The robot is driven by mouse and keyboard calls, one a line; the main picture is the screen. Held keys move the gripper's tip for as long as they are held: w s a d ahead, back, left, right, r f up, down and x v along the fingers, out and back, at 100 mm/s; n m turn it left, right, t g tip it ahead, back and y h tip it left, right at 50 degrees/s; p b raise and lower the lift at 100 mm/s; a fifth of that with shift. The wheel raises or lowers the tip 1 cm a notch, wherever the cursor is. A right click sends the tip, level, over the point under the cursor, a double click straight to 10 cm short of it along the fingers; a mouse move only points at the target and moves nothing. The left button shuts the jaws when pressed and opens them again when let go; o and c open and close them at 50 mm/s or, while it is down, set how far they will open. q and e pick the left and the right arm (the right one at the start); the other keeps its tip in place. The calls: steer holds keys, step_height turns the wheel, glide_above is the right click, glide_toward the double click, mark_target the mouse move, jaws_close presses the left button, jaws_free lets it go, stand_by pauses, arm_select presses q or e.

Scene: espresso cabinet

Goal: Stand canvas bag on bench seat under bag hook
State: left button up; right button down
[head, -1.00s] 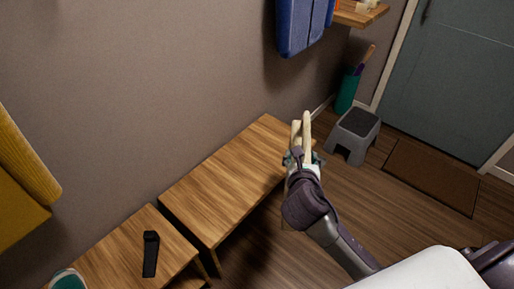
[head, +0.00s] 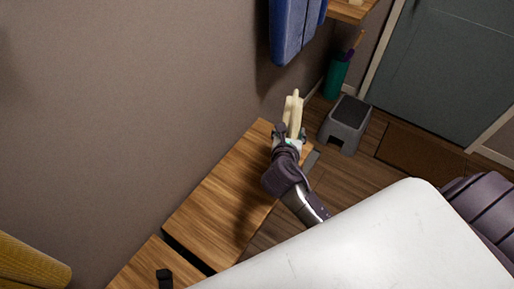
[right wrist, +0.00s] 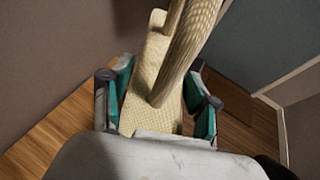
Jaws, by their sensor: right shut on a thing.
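The cream canvas bag (head: 293,107) is in my right gripper (head: 289,134), near the far end of the wooden bench seat (head: 222,205). In the right wrist view the bag's woven body and a strap (right wrist: 186,52) rise between the teal finger pads of the gripper (right wrist: 163,103), which is shut on it. The bag's lower part is hidden by the gripper and arm, so I cannot tell whether it touches the bench. I cannot make out a bag hook. My left gripper is out of view.
A blue garment (head: 292,30) hangs on the wall above the bench's far end. A grey step stool (head: 345,124) and a green holder (head: 337,77) stand beyond it. A black object (head: 165,279) lies on the nearer bench section. The bench's middle is clear.

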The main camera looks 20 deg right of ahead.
steer(key=w+a+f+b, duration=0.3)
steer(key=w+a+f, duration=0.2)
steer(key=w+f, duration=0.3)
steer(key=shift+w+a+f, duration=0.25)
steer(key=shift+w+f, duration=0.15)
steer(key=shift+f, duration=0.6)
steer(key=shift+c, duration=1.4)
jaws_free()
steer(key=shift+s+f, duration=0.1)
steer(key=shift+f, duration=0.1)
steer(key=p+v, duration=0.1)
steer(key=v, duration=1.1)
steer(key=shift+r, duration=0.15)
